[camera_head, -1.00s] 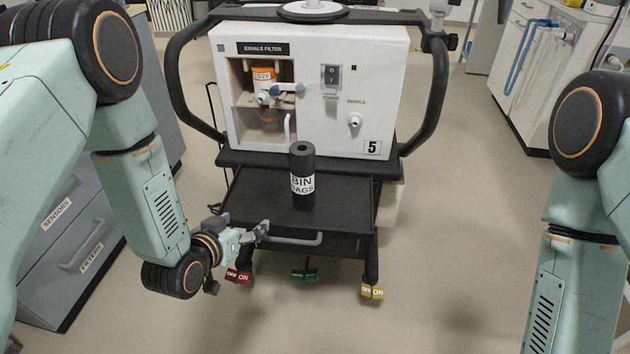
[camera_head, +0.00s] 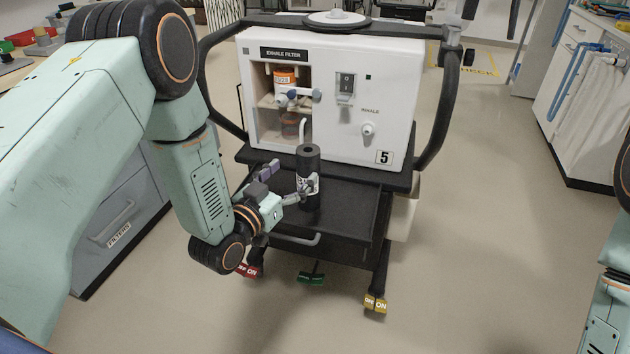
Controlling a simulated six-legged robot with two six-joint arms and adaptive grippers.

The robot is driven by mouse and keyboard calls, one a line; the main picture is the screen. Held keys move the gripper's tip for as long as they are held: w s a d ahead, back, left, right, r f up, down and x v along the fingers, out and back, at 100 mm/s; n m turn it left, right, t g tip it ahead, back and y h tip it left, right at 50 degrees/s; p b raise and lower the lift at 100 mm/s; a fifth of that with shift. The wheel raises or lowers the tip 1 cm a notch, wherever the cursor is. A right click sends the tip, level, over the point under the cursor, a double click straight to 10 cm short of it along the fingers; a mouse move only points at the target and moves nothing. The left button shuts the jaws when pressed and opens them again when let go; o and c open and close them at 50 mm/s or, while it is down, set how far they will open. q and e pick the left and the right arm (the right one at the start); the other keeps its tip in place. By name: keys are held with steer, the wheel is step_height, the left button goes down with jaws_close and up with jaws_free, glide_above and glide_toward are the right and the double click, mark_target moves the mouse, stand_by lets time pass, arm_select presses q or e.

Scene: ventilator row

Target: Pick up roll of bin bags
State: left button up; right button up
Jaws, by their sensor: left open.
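The roll of bin bags (camera_head: 309,163) is a black upright cylinder with a hole in its top and a white label. It stands on the black shelf (camera_head: 350,205) of the ventilator cart. My left gripper (camera_head: 289,176) is open at the roll's left side. One finger reaches across the front of the roll and covers part of its label. The other finger is to the left and farther back, apart from the roll. I cannot tell whether the front finger touches it. My right gripper is out of view; only part of the right arm shows at the right edge.
The white ventilator (camera_head: 330,115) numbered 5 stands directly behind the roll, with a black handle bar (camera_head: 443,110) on each side. A shelf handle (camera_head: 297,240) is at the front. Grey drawers (camera_head: 118,220) stand at the left. The floor at the right is clear.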

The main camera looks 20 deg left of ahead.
mark_target(302, 164)
arm_select(q)
steer(key=b+x, duration=0.1)
steer(key=x, duration=0.1)
steer(key=b+x, duration=0.1)
steer(key=x, duration=0.1)
steer(key=b+x, duration=0.1)
steer(key=x, duration=0.1)
steer(key=shift+w+f, duration=0.25)
steer(key=shift+w, duration=0.6)
steer(key=shift+d+r, duration=0.1)
steer(key=shift+c, duration=0.6)
jaws_close()
